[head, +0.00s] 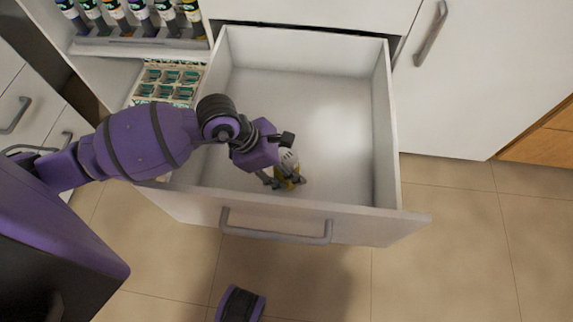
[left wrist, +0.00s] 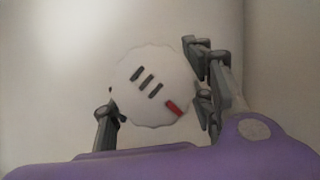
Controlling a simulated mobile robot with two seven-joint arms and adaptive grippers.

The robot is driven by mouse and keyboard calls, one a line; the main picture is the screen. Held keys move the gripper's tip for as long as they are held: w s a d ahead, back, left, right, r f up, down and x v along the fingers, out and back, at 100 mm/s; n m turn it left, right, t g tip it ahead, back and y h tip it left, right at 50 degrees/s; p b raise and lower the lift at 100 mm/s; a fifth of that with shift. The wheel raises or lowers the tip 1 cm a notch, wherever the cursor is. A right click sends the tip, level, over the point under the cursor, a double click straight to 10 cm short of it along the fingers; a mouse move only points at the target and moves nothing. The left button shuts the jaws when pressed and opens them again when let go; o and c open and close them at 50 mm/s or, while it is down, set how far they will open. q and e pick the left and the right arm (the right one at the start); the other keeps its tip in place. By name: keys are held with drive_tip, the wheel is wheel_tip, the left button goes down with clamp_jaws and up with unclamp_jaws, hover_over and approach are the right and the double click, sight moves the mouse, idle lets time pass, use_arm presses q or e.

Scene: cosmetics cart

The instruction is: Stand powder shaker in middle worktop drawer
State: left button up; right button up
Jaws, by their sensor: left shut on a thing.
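The powder shaker (head: 289,164) has a white cap and a yellowish body and is inside the open drawer (head: 312,216), near its front wall and left of the middle. My left gripper (head: 284,183) is shut on the shaker. The left wrist view shows the shaker's round white cap (left wrist: 155,85), with dark slots and a red mark, between the two fingers. The shaker looks about upright. I cannot tell whether its base touches the drawer floor. My right gripper is not clearly in view.
The rest of the drawer floor (head: 310,110) is bare. A shelf with several bottles (head: 140,12) and a tray of small green-lidded items (head: 168,82) stand to the left. A white cabinet door with a handle (head: 430,35) is at the right. The tiled floor in front is mostly free.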

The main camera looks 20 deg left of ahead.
use_arm(q)
drive_tip(key=shift+f, duration=0.2)
drive_tip(key=o, duration=1.2)
drive_tip(key=shift+r, duration=0.15)
drive_tip(key=shift+a+r, duration=0.1)
drive_tip(key=shift+r, duration=0.2)
drive_tip(key=p+v, duration=0.3)
drive_tip(key=v, duration=0.8)
drive_tip(key=shift+s+a+r, duration=0.1)
drive_tip(key=shift+a+r, duration=0.05)
drive_tip(key=shift+r, duration=0.05)
